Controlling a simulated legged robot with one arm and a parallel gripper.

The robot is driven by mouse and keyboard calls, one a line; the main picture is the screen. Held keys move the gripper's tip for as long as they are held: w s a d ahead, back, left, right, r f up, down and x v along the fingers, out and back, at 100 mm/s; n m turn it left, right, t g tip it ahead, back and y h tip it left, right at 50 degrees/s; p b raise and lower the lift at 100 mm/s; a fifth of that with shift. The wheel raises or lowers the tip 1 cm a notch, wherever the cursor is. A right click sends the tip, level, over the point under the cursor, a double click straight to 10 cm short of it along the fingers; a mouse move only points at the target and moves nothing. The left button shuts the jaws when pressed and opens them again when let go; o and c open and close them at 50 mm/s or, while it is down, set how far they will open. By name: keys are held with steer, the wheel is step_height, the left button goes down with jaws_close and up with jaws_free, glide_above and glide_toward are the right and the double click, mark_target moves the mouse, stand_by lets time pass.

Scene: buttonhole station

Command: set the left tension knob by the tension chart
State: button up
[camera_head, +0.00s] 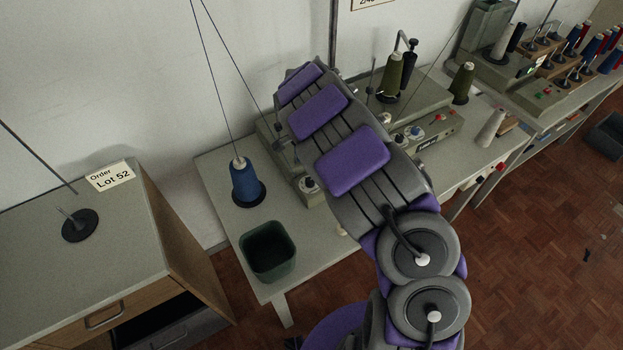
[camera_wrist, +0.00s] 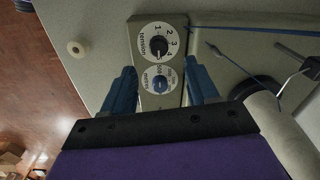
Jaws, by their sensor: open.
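In the wrist view a white dial plate marked "tension", with numbers along its right side, carries a round black knob (camera_wrist: 158,45). I cannot make out its pointer setting surely. No readable tension chart is in view.
A blue thread cone (camera_head: 245,183) and a dark green bin (camera_head: 268,250) stand left on the table. More machines and cones stand to the right. A blue thread (camera_wrist: 262,29) crosses right of the panel.

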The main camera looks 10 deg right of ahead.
mark_target(309, 181)
steer(key=f, duration=0.1)
steer(key=a+f, duration=0.2)
steer(key=shift+f, duration=0.4)
steer(key=d+f+b, duration=0.1)
steer(key=d+f, duration=0.3)
steer(key=shift+d+f, duration=0.35)
steer(key=shift+f, duration=0.05)
steer(key=a, duration=0.4)
steer(key=shift+f, duration=0.1)
steer(key=shift+c, duration=0.9)
steer(key=d, duration=0.3)
steer(key=shift+w, duration=0.1)
steer(key=c, duration=0.4)
steer(key=shift+d, duration=0.15)
steer(key=shift+c, duration=0.9)
steer(key=shift+a+f, duration=0.1)
steer(key=shift+a, duration=0.35)
steer(key=shift+c, duration=1.4)
steer(key=shift+a, duration=0.6)
steer(key=shift+d, duration=0.1)
